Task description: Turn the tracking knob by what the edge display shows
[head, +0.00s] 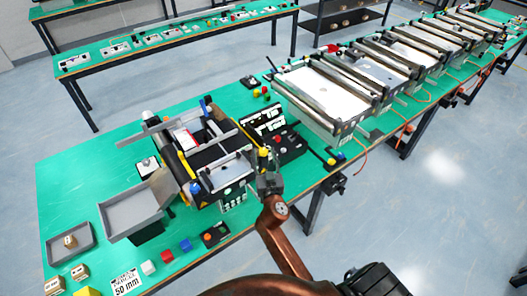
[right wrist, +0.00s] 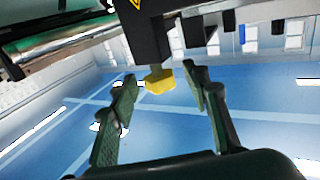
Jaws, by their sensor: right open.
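The small mini conveyor (head: 200,150) stands on the green table, with black belt, yellow side parts and several knobs. A yellow knob (head: 263,152) sits at its right end, just beyond my right gripper (head: 268,172). In the right wrist view the yellow knob (right wrist: 159,81) hangs below a black block, between my open fingers and apart from both. I take it for the tracking knob, but no label is readable. A black panel with white markings (head: 262,121) stands behind; I cannot tell whether it is the edge display, or read it. My left gripper is not in view.
A grey tray (head: 134,205), a "50 mm" card (head: 126,284) and coloured cubes (head: 166,256) lie nearer. A black box with a red button (head: 215,234) is at the front edge. Larger conveyors (head: 325,97) line the right.

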